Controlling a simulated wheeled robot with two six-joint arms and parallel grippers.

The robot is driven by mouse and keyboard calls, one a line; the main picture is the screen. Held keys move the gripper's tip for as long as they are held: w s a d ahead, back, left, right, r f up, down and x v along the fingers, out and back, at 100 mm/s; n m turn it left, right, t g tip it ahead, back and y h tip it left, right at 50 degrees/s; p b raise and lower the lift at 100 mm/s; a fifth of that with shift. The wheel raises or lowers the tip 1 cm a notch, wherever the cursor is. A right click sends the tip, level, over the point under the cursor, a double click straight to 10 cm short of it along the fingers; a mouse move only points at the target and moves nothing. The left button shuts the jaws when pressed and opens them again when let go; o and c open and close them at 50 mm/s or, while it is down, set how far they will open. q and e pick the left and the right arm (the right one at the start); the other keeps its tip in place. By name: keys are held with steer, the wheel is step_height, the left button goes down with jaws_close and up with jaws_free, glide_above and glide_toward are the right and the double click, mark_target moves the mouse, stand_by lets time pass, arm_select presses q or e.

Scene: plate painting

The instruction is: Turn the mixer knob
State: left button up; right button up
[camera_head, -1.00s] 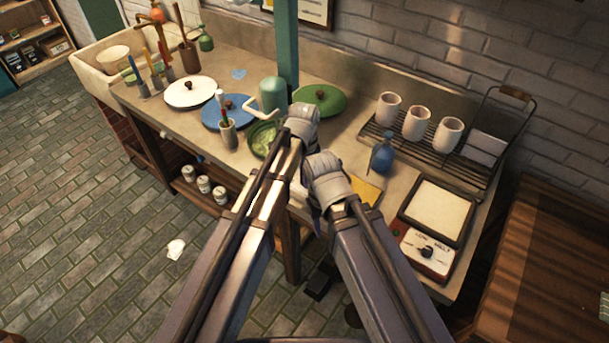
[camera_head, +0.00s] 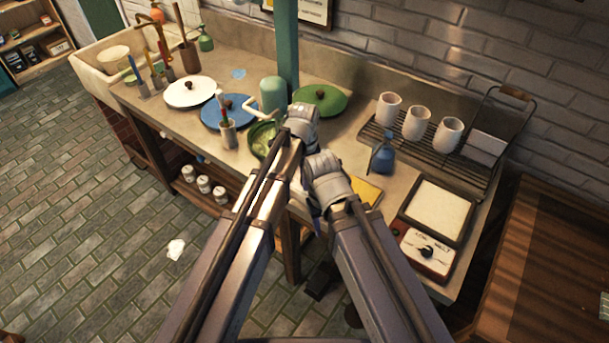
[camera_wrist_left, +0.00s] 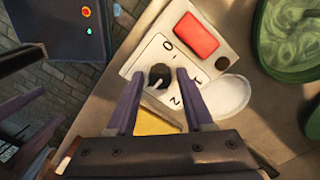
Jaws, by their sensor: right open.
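The mixer knob (camera_wrist_left: 160,73) is dark and round, on a pale panel (camera_wrist_left: 142,58) with a red button (camera_wrist_left: 190,36) and the marks 0 and 2. My left gripper (camera_wrist_left: 158,80) is open, with its two fingers on either side of the knob. I cannot tell whether they touch it. In the head view my left gripper (camera_head: 303,128) is over the bench beside the green bowl (camera_head: 263,138), and it hides the panel. The bowl also shows in the left wrist view (camera_wrist_left: 285,45). My right gripper (camera_head: 318,190) is open near the bench's front edge, with its fingers mostly hidden.
A pale spoon-like piece (camera_wrist_left: 228,97) lies beside the panel. A yellow pad (camera_head: 367,191), a blue bottle (camera_head: 382,158) and a red control box (camera_head: 427,254) are to the right. A tool cup (camera_head: 228,135) and plates, one blue (camera_head: 214,117), stand to the left. A green post (camera_head: 287,45) rises behind.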

arm_select(q)
steer(key=shift+o, duration=0.7)
steer(key=shift+r, duration=0.1)
step_height(320, 180, up, 8)
steer(key=p, duration=0.8)
steer(key=shift+f, duration=0.2)
steer(key=shift+a, duration=0.1)
